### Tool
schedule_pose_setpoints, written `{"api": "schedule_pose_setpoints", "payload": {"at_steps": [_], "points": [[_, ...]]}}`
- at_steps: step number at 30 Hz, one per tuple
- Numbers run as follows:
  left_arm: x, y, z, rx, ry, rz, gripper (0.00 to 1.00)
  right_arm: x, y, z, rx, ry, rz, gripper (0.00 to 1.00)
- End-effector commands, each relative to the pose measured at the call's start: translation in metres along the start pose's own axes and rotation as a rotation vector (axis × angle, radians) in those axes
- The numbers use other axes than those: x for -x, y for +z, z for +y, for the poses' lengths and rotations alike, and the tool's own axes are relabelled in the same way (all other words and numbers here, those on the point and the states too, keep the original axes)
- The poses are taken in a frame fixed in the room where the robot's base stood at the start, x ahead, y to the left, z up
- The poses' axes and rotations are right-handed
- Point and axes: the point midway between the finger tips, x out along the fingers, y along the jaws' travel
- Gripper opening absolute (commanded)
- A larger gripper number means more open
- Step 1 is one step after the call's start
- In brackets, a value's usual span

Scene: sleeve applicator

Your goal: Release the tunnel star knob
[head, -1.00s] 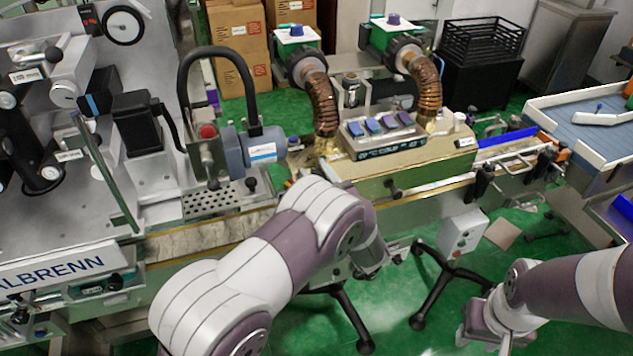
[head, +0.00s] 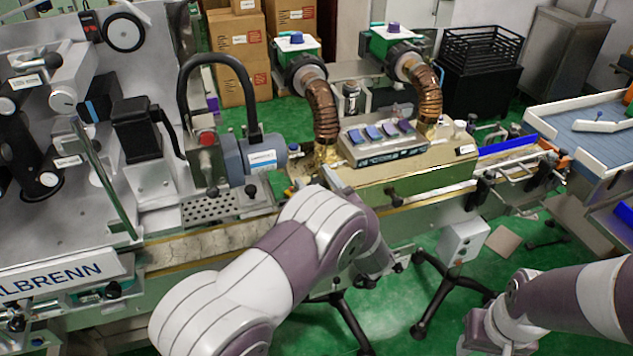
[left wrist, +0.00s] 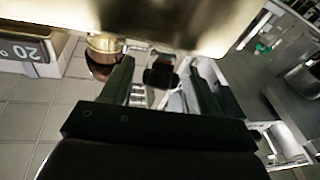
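A small dark star knob (head: 393,196) sits low on the front of the beige tunnel (head: 432,178) in the head view. The pale tunnel body fills the top of that view. In the head view my left wrist is in front of the tunnel, and its fingers are hard to make out.
The tunnel carries a control panel (head: 385,135) and two brown hoses (head: 322,108). A grey motor (head: 262,152) and the labelling machine stand left of it. A grey box on a stand (head: 464,243) is close to my left wrist. Green floor lies in front.

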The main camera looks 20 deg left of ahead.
Motion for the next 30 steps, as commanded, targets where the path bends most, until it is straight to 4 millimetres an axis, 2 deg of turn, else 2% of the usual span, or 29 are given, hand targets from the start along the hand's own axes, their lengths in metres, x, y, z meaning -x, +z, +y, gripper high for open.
{"api": "schedule_pose_setpoints", "payload": {"at_steps": [4,12,15,20,30], "points": [[0.022,0.003,0.001,0.001,0.004,0.000,0.60,-0.009,0.001,0.000,0.000,0.000,0.000,0.43],[0.095,0.004,0.001,0.001,0.006,-0.001,0.60,-0.029,0.004,0.000,0.000,0.000,0.000,0.43],[0.113,0.003,0.000,0.001,0.003,-0.001,0.60,-0.032,0.004,0.000,0.000,0.000,0.000,0.43],[0.126,0.001,0.000,0.000,0.001,0.000,0.60,-0.034,0.004,0.000,0.000,0.000,0.000,0.43],[0.126,0.000,0.000,0.000,0.000,0.000,0.60,-0.033,0.004,0.000,0.000,0.000,0.000,0.43]]}}
